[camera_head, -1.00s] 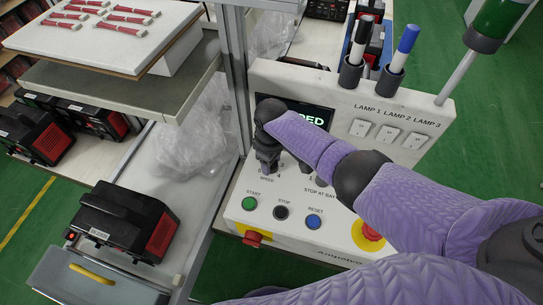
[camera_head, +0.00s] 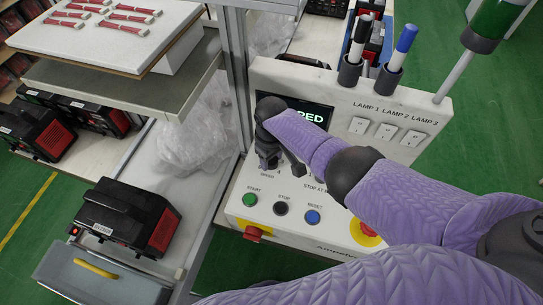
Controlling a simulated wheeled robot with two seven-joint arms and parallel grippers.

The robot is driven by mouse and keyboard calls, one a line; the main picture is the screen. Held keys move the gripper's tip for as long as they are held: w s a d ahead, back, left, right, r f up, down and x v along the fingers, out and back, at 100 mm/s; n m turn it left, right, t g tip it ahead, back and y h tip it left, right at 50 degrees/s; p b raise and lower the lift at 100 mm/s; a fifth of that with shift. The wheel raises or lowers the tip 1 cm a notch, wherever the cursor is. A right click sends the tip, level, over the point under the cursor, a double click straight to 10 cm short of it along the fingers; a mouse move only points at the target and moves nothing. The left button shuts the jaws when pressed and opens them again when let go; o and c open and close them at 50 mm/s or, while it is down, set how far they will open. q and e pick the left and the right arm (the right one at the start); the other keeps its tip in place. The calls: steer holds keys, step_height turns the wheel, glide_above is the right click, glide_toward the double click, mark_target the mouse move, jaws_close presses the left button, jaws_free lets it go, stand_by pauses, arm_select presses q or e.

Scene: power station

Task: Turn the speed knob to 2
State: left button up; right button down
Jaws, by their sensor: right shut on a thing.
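The speed knob is on the white control panel (camera_head: 338,208), above the small SPEED label, and is mostly hidden by my right gripper (camera_head: 268,160). My right gripper points down at it and is shut on the knob. The knob's pointer and most of its scale numbers cannot be read. A second dark knob (camera_head: 299,169) shows just to the right, above the STOP AT label. My left gripper is out of view.
Green (camera_head: 249,200), black (camera_head: 281,208) and blue (camera_head: 312,217) buttons lie just in front of the knob. A red emergency knob (camera_head: 368,230) sits partly behind my purple arm. A metal post (camera_head: 236,80) and shelf (camera_head: 120,85) stand close on the left.

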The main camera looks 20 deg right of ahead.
steer(key=shift+c, duration=1.4)
jaws_free()
steer(key=shift+o, duration=0.5)
steer(key=shift+r, duration=0.2)
step_height(320, 180, up, 10)
steer(key=p, duration=0.5)
steer(key=shift+f, duration=0.25)
